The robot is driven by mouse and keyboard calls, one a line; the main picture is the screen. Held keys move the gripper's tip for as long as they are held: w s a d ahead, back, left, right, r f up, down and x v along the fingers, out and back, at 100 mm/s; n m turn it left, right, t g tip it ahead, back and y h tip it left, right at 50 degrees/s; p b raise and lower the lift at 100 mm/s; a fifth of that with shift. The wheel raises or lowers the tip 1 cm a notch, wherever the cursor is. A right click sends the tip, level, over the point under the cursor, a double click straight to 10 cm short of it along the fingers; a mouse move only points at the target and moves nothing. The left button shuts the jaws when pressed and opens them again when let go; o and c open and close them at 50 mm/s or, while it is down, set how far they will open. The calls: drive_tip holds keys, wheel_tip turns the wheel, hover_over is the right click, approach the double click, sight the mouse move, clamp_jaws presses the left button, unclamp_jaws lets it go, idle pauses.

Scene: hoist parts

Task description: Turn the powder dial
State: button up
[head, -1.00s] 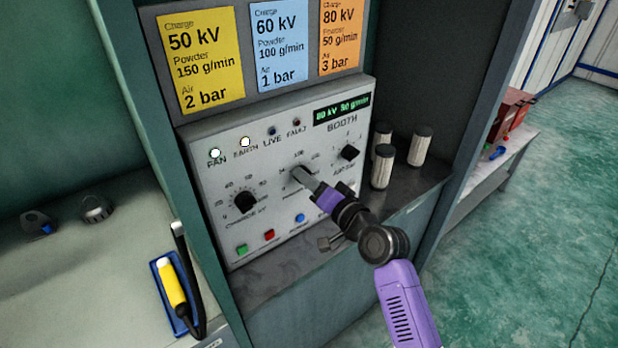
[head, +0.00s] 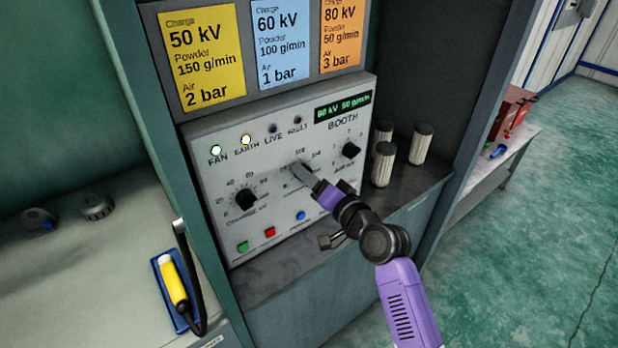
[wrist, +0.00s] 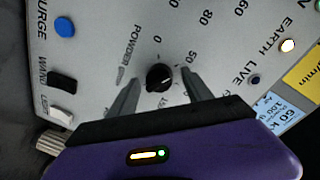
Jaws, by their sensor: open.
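The powder dial (wrist: 159,77) is a round black knob on the grey booth panel (head: 213,180), with a scale and the word POWDER beside it in the wrist view. My gripper (wrist: 157,88) is open, with one finger on each side of the dial. I cannot tell whether the fingers touch it. In the head view my gripper (head: 303,170) covers the dial. The green display (head: 342,107) reads 80 kV 50 g/min.
The charge dial (head: 246,199) and the air dial (head: 351,150) sit either side. FAN (head: 216,150) and EARTH (head: 246,139) lamps are lit. Coloured buttons run below. Yellow, blue and orange cards hang above. White ribbed cylinders (head: 384,165) stand on the ledge to the right.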

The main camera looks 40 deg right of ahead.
drive_tip(key=s+b, duration=0.1)
drive_tip(key=s, duration=0.6)
drive_tip(key=shift+s+a+r, duration=0.15)
drive_tip(key=shift+s+r, duration=0.15)
drive_tip(key=s+d+r+n+t+h, duration=0.1)
drive_tip(key=s+d+r+h, duration=0.1)
drive_tip(key=s+h, duration=0.25)
drive_tip(key=s+a+f+n+g+y, duration=0.1)
drive_tip(key=s+a, duration=0.4)
drive_tip(key=s, duration=0.5)
drive_tip(key=s+a+f+n+g+y, duration=0.1)
drive_tip(key=s+a+f+n, duration=0.3)
drive_tip(key=s, duration=0.7)
drive_tip(key=s+a+f+n+g+y, duration=0.1)
drive_tip(key=s+a+f+n+y, duration=0.1)
drive_tip(key=s+a, duration=0.6)
drive_tip(key=s+n+y, duration=0.1)
drive_tip(key=s+n, duration=0.1)
drive_tip(key=shift+s+f+n, duration=0.2)
drive_tip(key=shift+f+n, duration=0.05)
drive_tip(key=shift+n, duration=0.05)
drive_tip(key=shift+a, duration=0.1)
